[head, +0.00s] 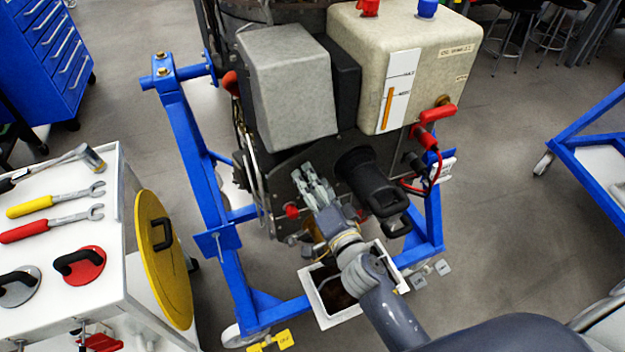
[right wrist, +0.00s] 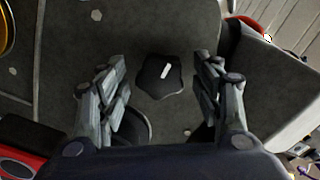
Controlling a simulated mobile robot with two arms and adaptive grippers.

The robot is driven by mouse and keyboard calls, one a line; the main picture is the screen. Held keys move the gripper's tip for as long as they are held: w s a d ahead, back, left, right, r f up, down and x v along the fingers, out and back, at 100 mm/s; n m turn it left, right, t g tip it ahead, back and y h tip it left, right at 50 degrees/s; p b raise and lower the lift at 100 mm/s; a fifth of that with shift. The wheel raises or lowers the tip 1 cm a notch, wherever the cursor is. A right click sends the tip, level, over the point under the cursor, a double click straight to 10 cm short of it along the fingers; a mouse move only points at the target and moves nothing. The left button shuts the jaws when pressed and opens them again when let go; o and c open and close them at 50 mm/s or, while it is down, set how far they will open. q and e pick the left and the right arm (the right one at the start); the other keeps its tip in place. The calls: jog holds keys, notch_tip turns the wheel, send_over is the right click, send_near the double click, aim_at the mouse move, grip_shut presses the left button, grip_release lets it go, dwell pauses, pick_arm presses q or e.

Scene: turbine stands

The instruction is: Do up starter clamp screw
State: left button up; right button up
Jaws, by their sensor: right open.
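The clamp screw shows in the right wrist view as a dark star-shaped knob (right wrist: 152,80) with a short white mark on its face. It sits against a dark grey plate (right wrist: 60,55). My right gripper (right wrist: 162,72) is open, with one finger on each side of the knob and gaps between. I cannot tell how deep the fingertips reach. In the head view my right gripper (head: 311,183) is in front of the turbine's lower middle, left of a black cylinder (head: 365,178) with a handle. The knob is not distinguishable there. My left gripper is out of view.
A blue stand (head: 180,130) carries the turbine, with a grey box (head: 290,90) and a cream tank (head: 400,65) above. A white tray (head: 318,308) lies under my right arm. A white tool cart (head: 125,210) stands left.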

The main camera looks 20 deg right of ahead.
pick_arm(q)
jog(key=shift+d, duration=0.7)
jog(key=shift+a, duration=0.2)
